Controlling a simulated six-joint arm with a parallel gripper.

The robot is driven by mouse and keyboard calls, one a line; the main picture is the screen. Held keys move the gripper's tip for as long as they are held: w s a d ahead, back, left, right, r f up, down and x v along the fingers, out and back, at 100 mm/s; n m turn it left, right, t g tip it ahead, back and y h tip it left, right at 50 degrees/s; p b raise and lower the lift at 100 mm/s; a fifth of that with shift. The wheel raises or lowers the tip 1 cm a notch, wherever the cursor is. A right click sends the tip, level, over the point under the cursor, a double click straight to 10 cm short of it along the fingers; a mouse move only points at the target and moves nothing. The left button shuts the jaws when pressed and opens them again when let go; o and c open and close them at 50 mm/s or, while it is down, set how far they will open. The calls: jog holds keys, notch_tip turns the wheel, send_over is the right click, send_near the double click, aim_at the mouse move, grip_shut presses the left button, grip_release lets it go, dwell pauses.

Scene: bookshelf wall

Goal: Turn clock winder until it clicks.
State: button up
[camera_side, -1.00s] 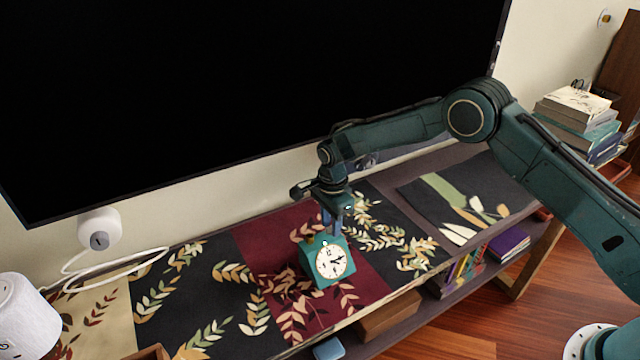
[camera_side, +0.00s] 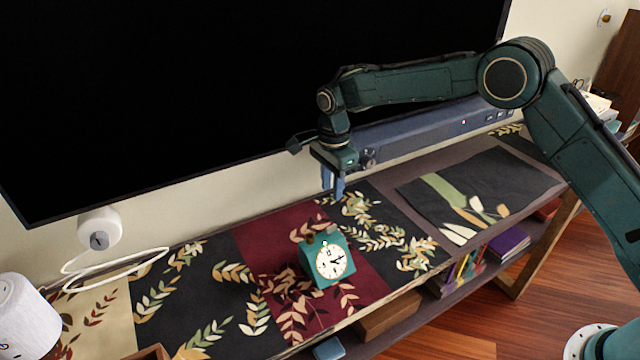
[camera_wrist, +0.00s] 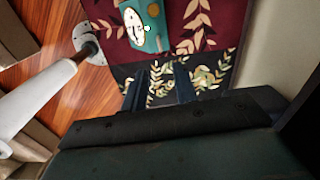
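The teal clock (camera_side: 327,260) with a round white face stands upright on the dark red part of the patterned runner. It also shows at the top of the wrist view (camera_wrist: 150,22). A small knob (camera_side: 324,243) on its top edge looks like the winder, but it is too small to tell for sure. My gripper (camera_side: 333,192) hangs above and behind the clock, apart from it, with its blue fingers pointing down. In the wrist view the two dark fingers (camera_wrist: 160,84) are spread with a gap between them, and nothing is held.
The runner (camera_side: 215,300) lies along the shelf top, mostly clear around the clock. A large black screen (camera_side: 240,90) stands behind, with a soundbar (camera_side: 430,125) below it. A white speaker (camera_side: 25,315) and a white round device with a cable (camera_side: 99,230) are at left.

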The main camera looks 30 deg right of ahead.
jog(key=shift+r, duration=1.1)
jog(key=s+d+r+n+t, duration=0.1)
jog(key=s+d+r+n, duration=0.35)
jog(key=s+r, duration=0.45)
jog(key=s+d+r+n+t, duration=0.2)
jog(key=s+d+r+n, duration=0.25)
jog(key=s+r, duration=0.4)
jog(key=s+d+n+t, duration=0.1)
jog(key=s+d+n, duration=0.2)
jog(key=s, duration=0.8)
jog(key=s+d+n+t, duration=0.1)
jog(key=s+d+n, duration=0.2)
jog(key=s, duration=0.8)
jog(key=shift+s+r+n+t, duration=0.3)
jog(key=shift+r+n, duration=0.1)
jog(key=shift+n, duration=0.7)
